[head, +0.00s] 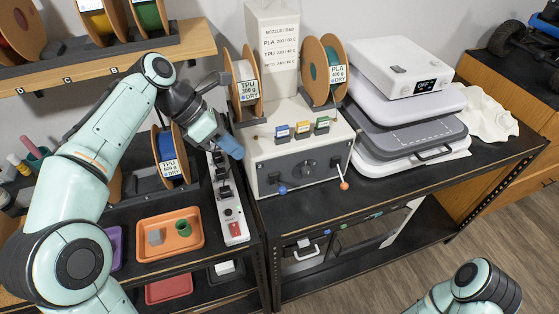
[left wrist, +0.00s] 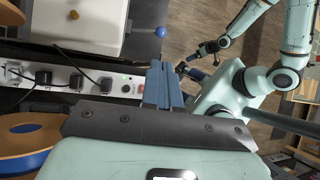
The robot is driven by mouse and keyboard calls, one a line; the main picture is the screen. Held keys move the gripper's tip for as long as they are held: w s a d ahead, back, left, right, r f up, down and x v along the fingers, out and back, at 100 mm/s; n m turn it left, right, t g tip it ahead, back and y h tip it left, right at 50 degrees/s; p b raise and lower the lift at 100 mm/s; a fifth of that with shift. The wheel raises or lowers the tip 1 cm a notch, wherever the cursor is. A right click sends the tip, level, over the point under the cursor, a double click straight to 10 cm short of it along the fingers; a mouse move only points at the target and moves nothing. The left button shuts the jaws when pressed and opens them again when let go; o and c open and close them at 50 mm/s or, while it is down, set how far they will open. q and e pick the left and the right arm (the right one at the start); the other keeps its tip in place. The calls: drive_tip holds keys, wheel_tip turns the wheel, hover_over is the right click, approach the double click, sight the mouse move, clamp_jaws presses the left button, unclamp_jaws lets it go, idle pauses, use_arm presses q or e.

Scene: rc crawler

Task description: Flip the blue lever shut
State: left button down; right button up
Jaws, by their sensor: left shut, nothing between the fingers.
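The blue lever (head: 283,190) is a short rod with a blue ball end, low on the left of the front of a cream box-shaped machine (head: 262,158). Its blue ball also shows in the left wrist view (left wrist: 160,31), on a thin rod reaching out from the machine. My left gripper (head: 233,150) is shut and empty, above and left of the lever, apart from it. Its blue fingers (left wrist: 162,84) lie together in the wrist view. My right gripper (left wrist: 190,71) seems to show small in the left wrist view; its opening is unclear.
An orange-tipped lever (head: 344,185) is at the machine's right front. A power strip (head: 234,215) with plugs and cables stands left of the machine. Spools (head: 244,88) sit close to my left gripper. An orange tray (head: 170,246) lies lower left. Space before the machine's front is open.

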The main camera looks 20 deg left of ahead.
use_arm(q)
drive_tip(key=b, duration=0.3)
approach(280, 189)
drive_tip(key=x, duration=0.6)
drive_tip(key=shift+a+f, duration=0.1)
drive_tip(key=shift+w+d+f, duration=0.15)
drive_tip(key=shift+d+f, duration=0.1)
drive_tip(key=shift+f, duration=0.05)
use_arm(e)
drive_tip(key=shift+s+f, duration=1.75)
drive_tip(key=shift+f, duration=0.3)
drive_tip(key=shift+f, duration=0.15)
